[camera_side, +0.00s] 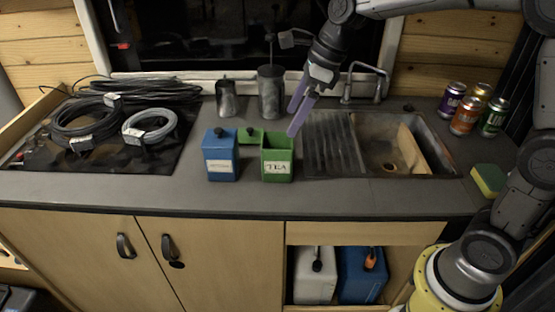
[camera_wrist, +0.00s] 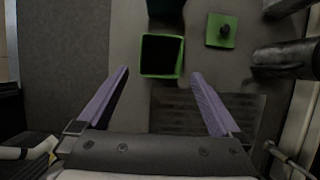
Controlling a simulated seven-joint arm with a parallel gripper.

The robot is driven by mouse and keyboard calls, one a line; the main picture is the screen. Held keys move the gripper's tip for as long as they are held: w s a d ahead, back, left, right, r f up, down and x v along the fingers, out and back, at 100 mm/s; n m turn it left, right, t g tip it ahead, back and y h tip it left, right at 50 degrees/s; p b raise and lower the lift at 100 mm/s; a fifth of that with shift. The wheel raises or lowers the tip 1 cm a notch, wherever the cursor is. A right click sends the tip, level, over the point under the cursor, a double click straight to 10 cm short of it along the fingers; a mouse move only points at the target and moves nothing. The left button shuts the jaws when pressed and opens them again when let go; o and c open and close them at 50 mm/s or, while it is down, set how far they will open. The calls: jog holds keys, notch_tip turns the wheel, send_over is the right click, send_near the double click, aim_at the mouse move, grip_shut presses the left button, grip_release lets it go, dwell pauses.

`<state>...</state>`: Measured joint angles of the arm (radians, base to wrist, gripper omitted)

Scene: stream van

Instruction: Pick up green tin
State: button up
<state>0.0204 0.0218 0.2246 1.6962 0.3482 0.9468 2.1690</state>
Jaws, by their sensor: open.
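The green tin (camera_side: 277,160), labelled TEA, stands upright on the grey counter with its top open. In the wrist view the open green tin (camera_wrist: 162,56) shows from above, with a green rim and dark inside. A green lid with a dark knob (camera_side: 250,138) lies behind and left of it; the lid also shows in the wrist view (camera_wrist: 221,31). My gripper (camera_side: 297,122) is open and empty, pointing down above and slightly right of the tin. In the wrist view its purple fingers (camera_wrist: 161,85) are spread, with the tin ahead between their line.
A blue tin (camera_side: 220,157) stands close left of the green one. The sink (camera_side: 390,145) and ribbed drainer are to the right, with several cans (camera_side: 464,115) beyond. Coiled cables (camera_side: 90,125) lie on the left.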

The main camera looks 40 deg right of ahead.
aim_at(272, 157)
jog(key=x, duration=1.3)
jog(key=shift+d+f, duration=0.1)
jog(key=shift+f, duration=0.3)
jog(key=shift+c, duration=0.2)
jog(key=c, duration=1.2)
jog(key=shift+w+r, duration=0.1)
jog(key=shift+c, duration=0.8)
